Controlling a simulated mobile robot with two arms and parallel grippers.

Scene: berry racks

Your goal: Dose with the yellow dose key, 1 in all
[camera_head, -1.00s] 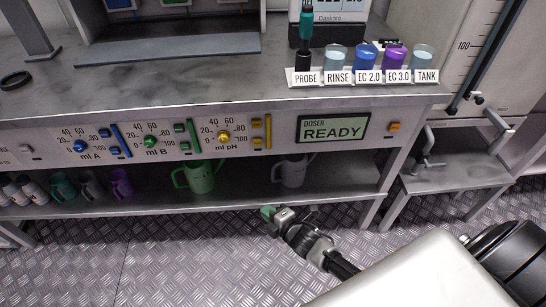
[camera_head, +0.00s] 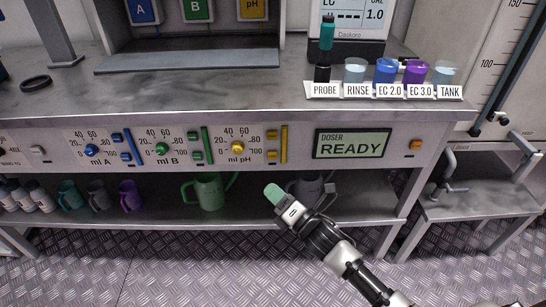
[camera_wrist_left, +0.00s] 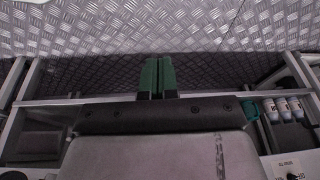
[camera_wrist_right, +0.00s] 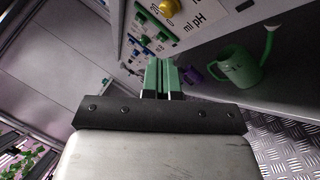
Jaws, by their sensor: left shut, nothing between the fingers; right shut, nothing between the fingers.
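The doser panel has a pH section with a yellow dial (camera_head: 238,148), two small yellow keys, upper (camera_head: 271,135) and lower (camera_head: 271,156), and a yellow vertical bar (camera_head: 284,144). The display (camera_head: 352,144) reads DOSER READY. My right gripper (camera_head: 273,193) is shut and empty, below and apart from the yellow keys, in front of the lower shelf.
Blue A and green B sections lie left of pH. An orange key (camera_head: 416,145) is right of the display. Labelled cups (camera_head: 386,72) stand on the bench top.

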